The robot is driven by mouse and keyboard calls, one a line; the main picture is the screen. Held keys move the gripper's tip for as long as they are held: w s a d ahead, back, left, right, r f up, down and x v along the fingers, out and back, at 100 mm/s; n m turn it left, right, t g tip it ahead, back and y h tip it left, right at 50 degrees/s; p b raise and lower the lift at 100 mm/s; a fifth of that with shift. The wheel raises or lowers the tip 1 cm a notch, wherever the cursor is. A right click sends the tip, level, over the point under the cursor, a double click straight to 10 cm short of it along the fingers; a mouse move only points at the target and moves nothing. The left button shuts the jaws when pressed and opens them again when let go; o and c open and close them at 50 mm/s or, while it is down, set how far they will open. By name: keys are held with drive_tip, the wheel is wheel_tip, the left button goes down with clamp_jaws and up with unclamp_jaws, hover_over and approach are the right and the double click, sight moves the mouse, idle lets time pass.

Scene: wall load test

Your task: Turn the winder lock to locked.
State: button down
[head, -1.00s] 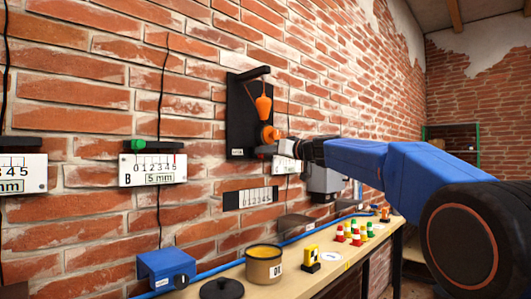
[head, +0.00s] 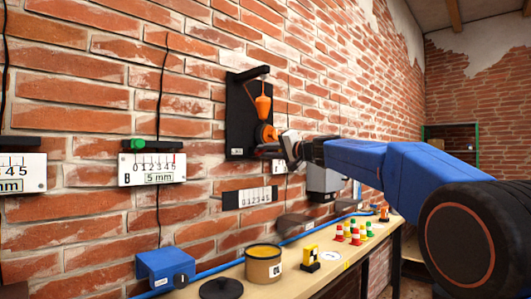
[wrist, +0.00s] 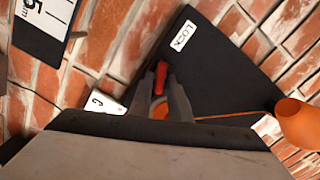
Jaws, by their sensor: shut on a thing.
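The winder is mounted on a black board (head: 240,110) on the brick wall, with an orange plumb bob (head: 263,105) hanging above the orange winder drum (head: 268,133). A white LOCK label (head: 237,152) is on the board's lower part; it also shows in the wrist view (wrist: 184,36). My gripper (head: 266,149) is at the board's lower right, just below the drum. In the wrist view, my gripper (wrist: 163,88) is shut on a red lever (wrist: 161,78), taken to be the winder lock. The fingers hide most of it, so I cannot tell its setting.
Gauge card B (head: 152,169) hangs left on the wall, and a scale strip (head: 249,197) is below the board. The bench (head: 318,277) below holds an ochre pot (head: 263,270), a black lid (head: 221,289), a blue box (head: 165,266) and several small cones (head: 355,236).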

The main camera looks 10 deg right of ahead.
drive_tip(key=m, duration=0.5)
drive_tip(key=shift+f, duration=0.15)
idle(0.4)
drive_tip(key=c, duration=1.8)
unclamp_jaws()
drive_tip(key=shift+d, duration=0.1)
drive_tip(key=v, duration=1.7)
drive_tip(key=shift+s, duration=0.15)
